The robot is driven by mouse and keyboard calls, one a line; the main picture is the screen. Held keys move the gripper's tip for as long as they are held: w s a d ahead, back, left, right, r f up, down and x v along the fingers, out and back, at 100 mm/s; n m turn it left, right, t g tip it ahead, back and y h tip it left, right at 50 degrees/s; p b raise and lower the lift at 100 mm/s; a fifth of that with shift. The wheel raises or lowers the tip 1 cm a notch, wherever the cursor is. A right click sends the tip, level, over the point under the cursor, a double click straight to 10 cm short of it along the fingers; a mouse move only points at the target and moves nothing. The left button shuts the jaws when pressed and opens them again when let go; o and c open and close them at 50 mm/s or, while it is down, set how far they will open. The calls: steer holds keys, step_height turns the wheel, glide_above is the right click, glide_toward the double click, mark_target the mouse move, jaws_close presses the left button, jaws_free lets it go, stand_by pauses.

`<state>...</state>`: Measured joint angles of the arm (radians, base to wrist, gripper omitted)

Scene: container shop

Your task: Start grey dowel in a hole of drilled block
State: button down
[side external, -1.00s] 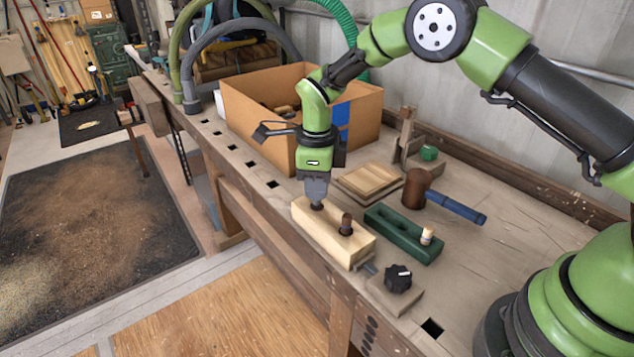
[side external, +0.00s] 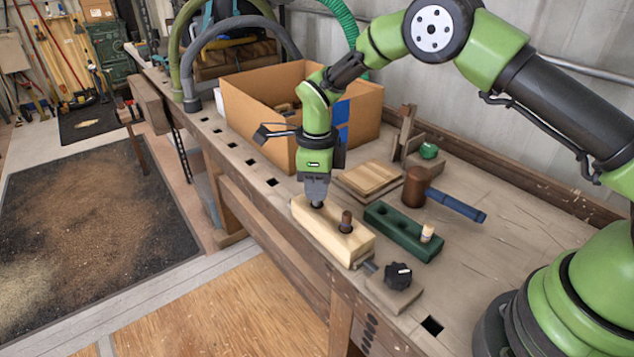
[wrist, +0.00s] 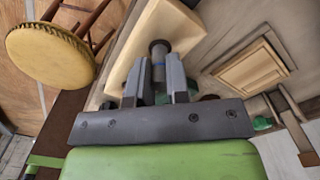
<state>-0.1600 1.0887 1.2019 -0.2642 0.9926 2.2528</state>
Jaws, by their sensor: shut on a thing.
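The drilled block (side external: 305,220) is a long pale wooden block near the bench's front edge. A brown dowel (side external: 346,221) stands upright in its nearer hole. My gripper (side external: 317,201) points down over the block's far end, close above its top. In the wrist view, my gripper (wrist: 159,78) is shut on the grey dowel (wrist: 158,70), which shows bluish grey between the fingers. A dark round shape, apparently the hole's mouth, lies at the dowel's far end. The fingers cover the dowel in the side view, so I cannot tell how deep its tip is.
A green block (side external: 395,231) with a pale peg stands to the right of the drilled block. A black knob (side external: 398,276) is in front, and a mallet (side external: 418,188) and wooden panel (side external: 368,179) are behind. A cardboard box (side external: 255,112) stands behind my gripper.

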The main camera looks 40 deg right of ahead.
steer(key=shift+f, duration=0.7)
stand_by(0.3)
steer(key=c, duration=1)
jaws_free()
steer(key=shift+r, duration=3.55)
